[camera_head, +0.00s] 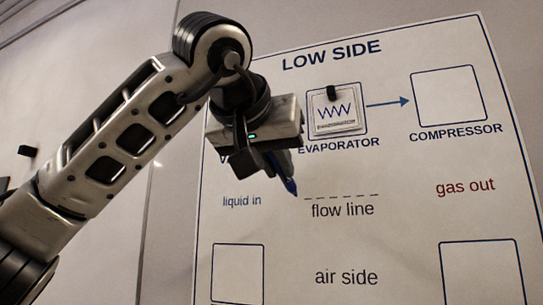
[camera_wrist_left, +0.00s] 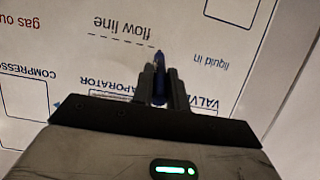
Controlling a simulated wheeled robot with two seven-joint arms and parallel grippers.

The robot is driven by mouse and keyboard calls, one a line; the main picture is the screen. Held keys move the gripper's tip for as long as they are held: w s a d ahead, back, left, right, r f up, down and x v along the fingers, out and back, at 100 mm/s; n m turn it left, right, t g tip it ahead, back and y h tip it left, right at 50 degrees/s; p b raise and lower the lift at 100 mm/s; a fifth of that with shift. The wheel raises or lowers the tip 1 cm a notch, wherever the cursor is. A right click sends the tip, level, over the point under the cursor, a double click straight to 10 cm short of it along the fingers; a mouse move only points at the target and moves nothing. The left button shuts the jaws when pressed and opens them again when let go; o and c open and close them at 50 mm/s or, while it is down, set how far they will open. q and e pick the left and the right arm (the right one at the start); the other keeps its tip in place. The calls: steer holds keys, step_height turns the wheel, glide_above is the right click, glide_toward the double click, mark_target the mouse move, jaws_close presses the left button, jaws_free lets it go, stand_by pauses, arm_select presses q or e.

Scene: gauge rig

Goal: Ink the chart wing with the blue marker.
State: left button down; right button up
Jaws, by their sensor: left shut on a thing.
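The chart (camera_head: 400,240) is a white panel headed LOW SIDE, with labelled boxes and a dashed flow line (camera_head: 341,196) in its middle. My left gripper (camera_head: 277,170) is shut on the blue marker (camera_head: 289,186), whose tip points down and to the right. The tip appears close to the left end of the dashes; I cannot tell if it touches the chart. In the left wrist view the marker (camera_wrist_left: 159,75) stands between the two fingers, its tip near the end of the dashed line (camera_wrist_left: 120,40). My right gripper is not in view.
An evaporator card (camera_head: 335,112) with a black clip sits in the evaporator box. The compressor box (camera_head: 448,96) and the lower boxes (camera_head: 238,272) look empty. A small black clip (camera_head: 27,151) is on the wall at the left.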

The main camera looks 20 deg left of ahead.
arm_select(q)
steer(key=shift+w+p, duration=0.7)
steer(key=shift+w, duration=0.25)
stand_by(0.6)
steer(key=shift+d, duration=0.1)
steer(key=shift+s+d+p, duration=0.1)
steer(key=shift+d+p, duration=0.85)
steer(key=shift+d, duration=0.95)
